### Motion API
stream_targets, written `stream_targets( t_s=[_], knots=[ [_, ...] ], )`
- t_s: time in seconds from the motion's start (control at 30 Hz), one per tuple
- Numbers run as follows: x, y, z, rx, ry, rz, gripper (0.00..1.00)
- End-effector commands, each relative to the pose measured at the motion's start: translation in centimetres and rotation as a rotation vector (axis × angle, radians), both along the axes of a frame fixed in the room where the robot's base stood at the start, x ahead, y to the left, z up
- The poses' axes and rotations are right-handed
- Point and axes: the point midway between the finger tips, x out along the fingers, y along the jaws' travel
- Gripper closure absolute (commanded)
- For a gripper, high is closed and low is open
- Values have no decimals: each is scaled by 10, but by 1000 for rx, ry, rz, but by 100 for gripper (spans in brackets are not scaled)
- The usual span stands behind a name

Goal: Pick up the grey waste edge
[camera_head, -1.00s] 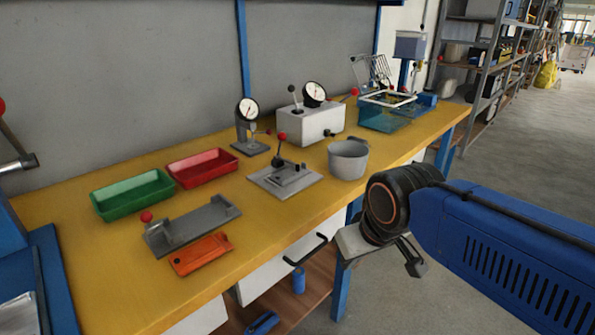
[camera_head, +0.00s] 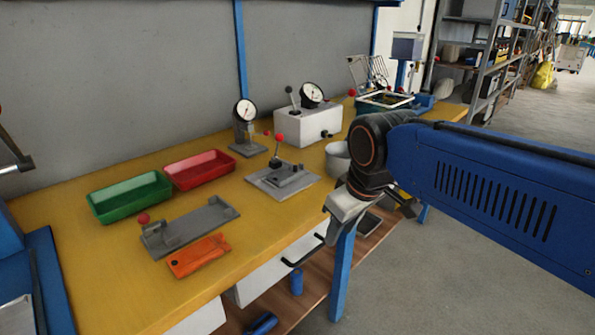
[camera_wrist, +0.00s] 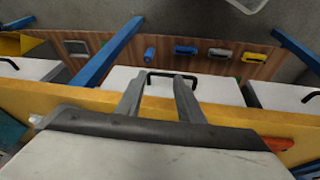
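I cannot make out a separate grey waste edge for certain. A small dark grey piece (camera_head: 288,175) sits on the grey lever fixture (camera_head: 262,181), and I cannot tell if it is loose. My gripper (camera_head: 392,214) is in front of the bench's front edge, right of this fixture and apart from it. In the wrist view the two fingers of my gripper (camera_wrist: 158,88) stand apart with nothing between them. Behind them are the bench edge and a white drawer with a black handle.
The yellow bench (camera_head: 110,275) carries a green tray (camera_head: 130,211), a red tray (camera_head: 200,182), a grey long fixture (camera_head: 190,231), an orange part (camera_head: 198,259), a dial gauge (camera_head: 244,112) and a white box (camera_head: 300,125). My arm partly hides the grey pot (camera_head: 336,157).

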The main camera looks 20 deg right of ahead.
Motion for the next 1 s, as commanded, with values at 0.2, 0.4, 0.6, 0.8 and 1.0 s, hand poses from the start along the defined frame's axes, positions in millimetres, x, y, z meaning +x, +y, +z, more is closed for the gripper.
stream_targets(
  t_s=[0.2, 0.4, 0.6, 0.8, 1.0],
  knots=[
    [56, -2, 62, -107, 74, 321, 66],
    [107, -5, 109, -185, 137, 625, 66],
    [159, -9, 149, -241, 195, 936, 66],
    [211, -14, 181, -278, 238, 1251, 66],
    [252, -18, 201, -293, 262, 1517, 66]
  ],
)
